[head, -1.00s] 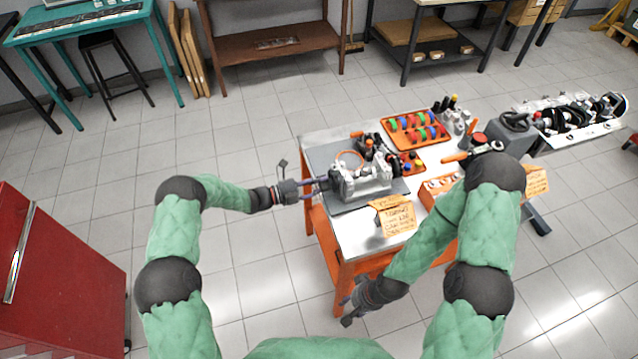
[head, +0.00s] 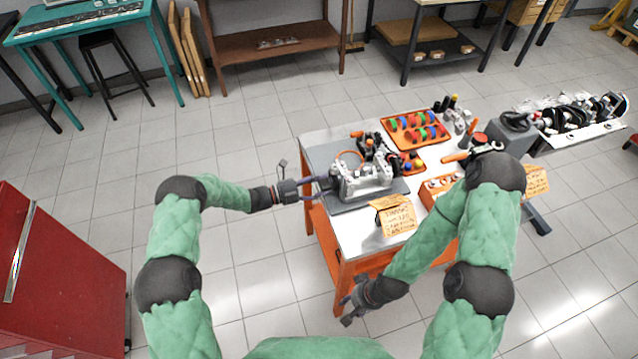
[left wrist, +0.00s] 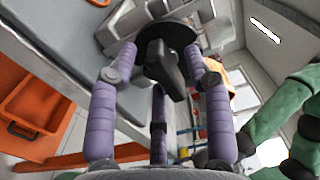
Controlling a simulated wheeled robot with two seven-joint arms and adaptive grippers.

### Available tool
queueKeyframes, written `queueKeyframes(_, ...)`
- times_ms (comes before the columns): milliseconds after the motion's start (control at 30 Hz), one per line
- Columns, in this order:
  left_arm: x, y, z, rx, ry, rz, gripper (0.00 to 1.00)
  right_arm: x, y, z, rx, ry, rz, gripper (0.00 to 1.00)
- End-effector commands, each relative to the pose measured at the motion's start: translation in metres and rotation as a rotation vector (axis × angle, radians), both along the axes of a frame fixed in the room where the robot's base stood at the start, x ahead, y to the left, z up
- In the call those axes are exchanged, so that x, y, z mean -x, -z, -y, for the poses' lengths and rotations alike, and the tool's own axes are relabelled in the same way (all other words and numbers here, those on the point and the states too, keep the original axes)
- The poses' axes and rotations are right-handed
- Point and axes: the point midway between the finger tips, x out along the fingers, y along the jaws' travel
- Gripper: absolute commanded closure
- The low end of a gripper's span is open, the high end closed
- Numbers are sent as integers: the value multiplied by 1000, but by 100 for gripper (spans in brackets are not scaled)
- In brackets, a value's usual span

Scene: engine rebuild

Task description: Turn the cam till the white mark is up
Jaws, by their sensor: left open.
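The grey engine block (head: 362,181) sits on a grey mat on the workbench in the head view. In the left wrist view, a dark round disc with a black bar-shaped handle (left wrist: 166,66) stands at the block's end, between the purple fingers. My left gripper (head: 322,186) is at the block's left end; it also shows in the left wrist view (left wrist: 163,85), open around the handle. Whether the fingers touch the handle I cannot tell. No white mark is visible on the disc. My right gripper (head: 350,303) hangs low in front of the bench; its jaw state is unclear.
An orange tray (head: 416,130) with coloured rings lies at the back of the bench. A paper note (head: 397,216) lies at the front edge. An orange holder (head: 436,190) is to its right. An engine on a stand (head: 575,120) is at far right. A red cabinet (head: 60,280) stands left.

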Motion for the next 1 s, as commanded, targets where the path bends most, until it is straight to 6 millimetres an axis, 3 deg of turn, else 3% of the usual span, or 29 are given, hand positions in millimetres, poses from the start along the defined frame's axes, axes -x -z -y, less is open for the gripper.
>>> queueKeyframes(167,3,0,-12,0,-2,-1,50,0,0,0,0,0,0,60)
queueKeyframes(700,32,0,-101,0,-2,0,50,0,0,0,0,0,0,60)
queueKeyframes(1000,37,0,-115,0,0,0,50,0,0,0,0,0,0,60)
